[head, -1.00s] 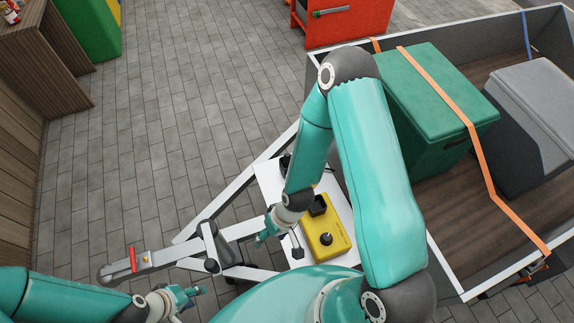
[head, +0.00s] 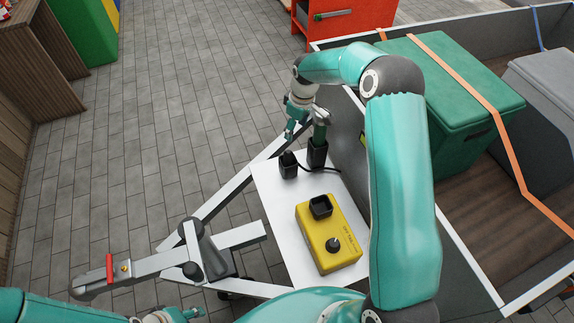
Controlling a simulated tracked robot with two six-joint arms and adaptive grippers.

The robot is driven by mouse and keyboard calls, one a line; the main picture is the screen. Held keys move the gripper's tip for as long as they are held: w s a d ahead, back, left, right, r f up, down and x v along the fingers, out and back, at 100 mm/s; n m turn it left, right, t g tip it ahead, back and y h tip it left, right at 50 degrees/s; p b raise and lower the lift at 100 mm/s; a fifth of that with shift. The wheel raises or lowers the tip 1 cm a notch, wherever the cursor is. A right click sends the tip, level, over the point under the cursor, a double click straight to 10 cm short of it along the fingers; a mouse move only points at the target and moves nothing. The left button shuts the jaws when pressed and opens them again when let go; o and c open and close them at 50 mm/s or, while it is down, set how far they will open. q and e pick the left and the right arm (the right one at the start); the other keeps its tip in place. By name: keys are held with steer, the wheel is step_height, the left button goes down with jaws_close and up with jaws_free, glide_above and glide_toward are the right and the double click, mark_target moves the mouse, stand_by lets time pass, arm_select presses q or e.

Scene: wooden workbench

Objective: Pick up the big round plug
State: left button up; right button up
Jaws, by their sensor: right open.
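Two dark upright pieces stand at the far end of a white plate (head: 285,235): a left black piece (head: 288,165) and a right black piece (head: 318,153). A thin black cable runs beside them. Either may be the big round plug, but I cannot tell which; their shapes are small and partly hidden. My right gripper (head: 305,125) is open, pointing down over these two pieces. Its right finger overlaps the right black piece in the view, and I cannot tell whether they touch. My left gripper (head: 178,316) is at the bottom edge, partly cut off; its jaws are unclear.
A yellow box (head: 312,235) with a black square socket (head: 320,206) and a black knob (head: 333,244) stands on the plate. The trailer's grey side wall (head: 350,150) rises close to the right of the plate. A green crate (head: 450,85) is in the trailer. Paving at left is free.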

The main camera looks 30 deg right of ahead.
mark_target(288, 152)
steer(key=f, duration=0.5)
steer(key=w+f, duration=0.1)
steer(key=f, duration=0.2)
steer(key=shift+a+f, duration=0.2)
steer(key=shift+a, duration=0.05)
steer(key=shift+w+a+f, duration=0.15)
steer(key=shift+a+f, duration=0.05)
steer(key=shift+f, duration=0.65)
steer(key=shift+w+a+f, duration=0.15)
steer(key=shift+f, duration=0.7)
steer(key=shift+w+a+f, duration=0.15)
steer(key=shift+a+f, duration=0.05)
steer(key=shift+f, duration=0.65)
jaws_close()
